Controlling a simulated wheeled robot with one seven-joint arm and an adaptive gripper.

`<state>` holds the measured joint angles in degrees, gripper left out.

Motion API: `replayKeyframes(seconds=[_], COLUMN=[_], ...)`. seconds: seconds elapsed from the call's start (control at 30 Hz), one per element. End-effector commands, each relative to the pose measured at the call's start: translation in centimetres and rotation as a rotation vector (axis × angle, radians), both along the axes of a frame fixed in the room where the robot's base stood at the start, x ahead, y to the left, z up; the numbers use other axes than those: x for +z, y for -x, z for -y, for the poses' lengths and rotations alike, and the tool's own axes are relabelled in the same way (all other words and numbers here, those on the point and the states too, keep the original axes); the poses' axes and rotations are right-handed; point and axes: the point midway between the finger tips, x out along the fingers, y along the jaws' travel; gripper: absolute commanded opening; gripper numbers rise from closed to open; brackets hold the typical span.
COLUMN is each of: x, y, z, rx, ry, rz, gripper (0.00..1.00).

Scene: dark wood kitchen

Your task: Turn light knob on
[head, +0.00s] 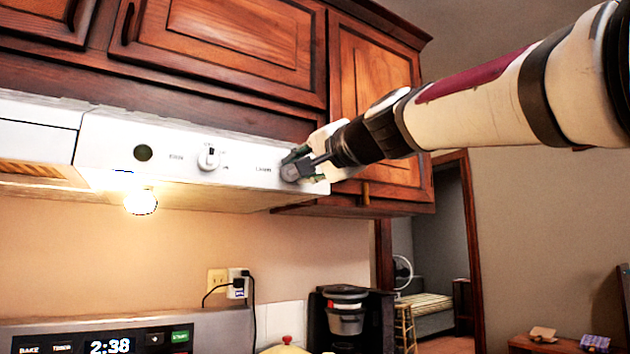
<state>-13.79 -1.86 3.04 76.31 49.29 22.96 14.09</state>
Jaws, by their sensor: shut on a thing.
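The white range hood (125,150) hangs under the dark wood cabinets. Its front panel has a white knob (209,157) in the middle, with small lettering beside it. My gripper (290,168) is at the right end of the panel, beside printed lettering that is too small to read surely. Its fingers are closed around a knob there, which they mostly hide. The bulb (141,201) under the hood glows brightly and lights the wall below.
Wood cabinet doors (376,90) are just above and behind my arm. Below are a stove panel (110,340) with a clock, a wall outlet (238,284) with cords and a black coffee maker (346,316). A doorway opens at right.

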Motion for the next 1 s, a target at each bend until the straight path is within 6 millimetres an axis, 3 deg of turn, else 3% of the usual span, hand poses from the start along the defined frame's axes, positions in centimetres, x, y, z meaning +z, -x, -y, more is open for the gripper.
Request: replayKeyframes(seconds=[0.17,0.2,0.27,0.67,1.0], x=[-0.2,-0.2,-0.2,0.0,0.0], y=[-0.1,-0.1,-0.1,0.4,5.3], z=[0.1,0.1,0.1,0.3,3.6], rx=[-0.001,-0.001,-0.001,0.000,-0.001], ry=[0.001,0.001,0.002,0.001,0.000], rz=[-0.004,-0.004,-0.003,0.000,0.000], gripper=[0.00,0.30,0.43,0.45,0.45])
